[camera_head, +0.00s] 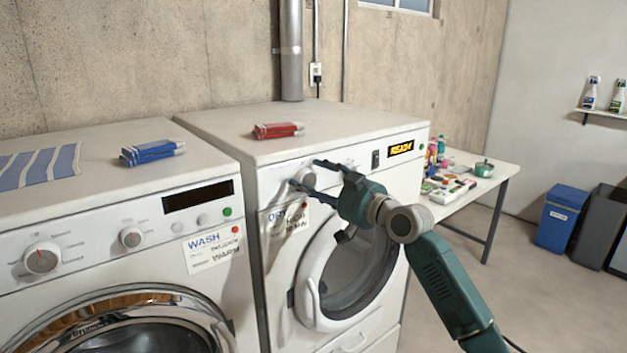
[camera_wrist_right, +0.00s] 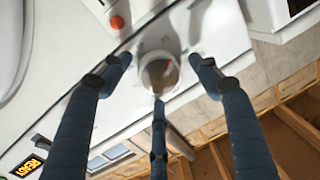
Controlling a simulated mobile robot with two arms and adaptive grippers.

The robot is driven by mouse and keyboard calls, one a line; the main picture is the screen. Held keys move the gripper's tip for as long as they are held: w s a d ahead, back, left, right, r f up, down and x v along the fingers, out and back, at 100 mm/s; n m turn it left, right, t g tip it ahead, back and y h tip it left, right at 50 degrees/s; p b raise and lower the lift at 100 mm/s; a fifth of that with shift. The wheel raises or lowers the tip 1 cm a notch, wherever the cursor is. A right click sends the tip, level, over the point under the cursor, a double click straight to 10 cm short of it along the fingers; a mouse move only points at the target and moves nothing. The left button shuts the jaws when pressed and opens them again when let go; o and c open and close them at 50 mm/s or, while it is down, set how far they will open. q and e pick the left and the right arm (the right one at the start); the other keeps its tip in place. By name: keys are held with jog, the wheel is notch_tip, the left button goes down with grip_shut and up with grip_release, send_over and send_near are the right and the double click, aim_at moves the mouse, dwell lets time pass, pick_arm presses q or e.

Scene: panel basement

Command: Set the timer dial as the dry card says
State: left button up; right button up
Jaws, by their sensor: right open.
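The timer dial (camera_head: 305,174) is a pale round knob on the front panel of the right-hand machine. My right gripper (camera_head: 303,173) is open, with its dark fingers extended either side of the dial. In the right wrist view the dial (camera_wrist_right: 159,74) shows between the spread fingertips (camera_wrist_right: 160,62), with gaps beside it; whether any finger touches it I cannot tell. The dry card (camera_head: 287,222) is on the panel below the dial, partly hidden by my gripper. "DRY" and "MIN" seem to show, but its number is not readable. My left gripper is not in view.
The washer (camera_head: 90,215) stands left with its own dials and a wash card (camera_head: 212,247). A blue box (camera_head: 152,151) and a red box (camera_head: 278,130) lie on the machine tops. A cluttered table (camera_head: 497,168) stands right; open floor lies before it.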

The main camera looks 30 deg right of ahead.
jog(key=shift+c, duration=0.7)
jog(key=c, duration=1)
jog(key=shift+n+b, duration=0.8)
jog(key=shift+b, duration=0.2)
jog(key=shift+r+n+b, duration=0.2)
jog(key=shift+n+b, duration=0.1)
jog(key=shift+n, duration=0.7)
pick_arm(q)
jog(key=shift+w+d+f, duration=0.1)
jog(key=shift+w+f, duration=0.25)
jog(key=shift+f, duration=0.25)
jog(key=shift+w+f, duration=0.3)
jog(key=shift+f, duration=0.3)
pick_arm(e)
jog(key=shift+r, duration=0.1)
jog(key=o, duration=1)
jog(key=shift+o, duration=0.7)
jog(key=shift+a, duration=0.1)
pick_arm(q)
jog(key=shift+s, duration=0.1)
pick_arm(e)
jog(key=shift+f, duration=0.2)
